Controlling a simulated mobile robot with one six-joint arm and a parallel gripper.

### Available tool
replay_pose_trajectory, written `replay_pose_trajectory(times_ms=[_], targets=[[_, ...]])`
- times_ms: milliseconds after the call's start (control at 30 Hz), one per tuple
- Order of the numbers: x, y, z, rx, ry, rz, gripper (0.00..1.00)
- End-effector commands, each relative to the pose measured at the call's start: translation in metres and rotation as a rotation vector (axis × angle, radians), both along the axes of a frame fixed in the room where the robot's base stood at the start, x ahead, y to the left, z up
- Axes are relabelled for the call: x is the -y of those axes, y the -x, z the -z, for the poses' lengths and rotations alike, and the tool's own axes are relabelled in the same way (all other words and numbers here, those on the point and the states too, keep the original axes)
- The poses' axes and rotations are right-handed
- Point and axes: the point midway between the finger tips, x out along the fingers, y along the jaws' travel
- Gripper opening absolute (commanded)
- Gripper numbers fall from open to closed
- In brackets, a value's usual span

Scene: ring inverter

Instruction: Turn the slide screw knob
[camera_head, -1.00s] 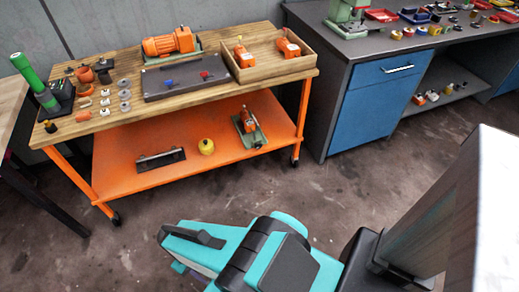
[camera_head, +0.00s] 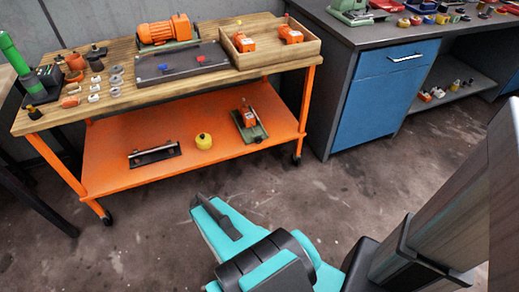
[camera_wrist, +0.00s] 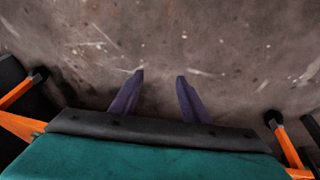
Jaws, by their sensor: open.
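No part in view can be made out for sure as the slide screw knob. A dark flat plate (camera_head: 183,65) lies on the wooden top of the orange cart, with a small blue knob (camera_head: 163,67) and a small red knob (camera_head: 201,58) on it. On the orange lower shelf stands a green-based device (camera_head: 249,124) with an orange part, and a dark rail-like piece (camera_head: 154,154) lies to its left. My gripper (camera_wrist: 158,76) shows in the wrist view with two purple fingers apart and nothing between them, above bare floor.
The orange cart (camera_head: 190,185) stands on wheels, with a yellow round part (camera_head: 203,141) on its shelf. An orange motor (camera_head: 165,30) and a wooden tray (camera_head: 269,59) sit on top. A blue-fronted workbench (camera_head: 385,100) stands to the right. Floor before the cart is clear.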

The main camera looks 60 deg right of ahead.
Motion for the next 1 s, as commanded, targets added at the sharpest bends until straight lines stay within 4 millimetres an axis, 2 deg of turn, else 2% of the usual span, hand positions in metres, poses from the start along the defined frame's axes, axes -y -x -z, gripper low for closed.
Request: replay_pose_trajectory(times_ms=[33, 100, 433, 700, 1000], targets=[[0.021, -0.006, 0.011, 0.05, 0.02, 0.037, 0.42], [0.046, -0.014, 0.014, 0.121, 0.047, 0.08, 0.42], [0.161, -0.033, 0.014, 0.452, 0.156, 0.251, 0.42], [0.243, -0.026, 0.003, 0.714, 0.218, 0.337, 0.42], [0.316, 0.006, -0.013, 0.988, 0.26, 0.382, 0.42]])
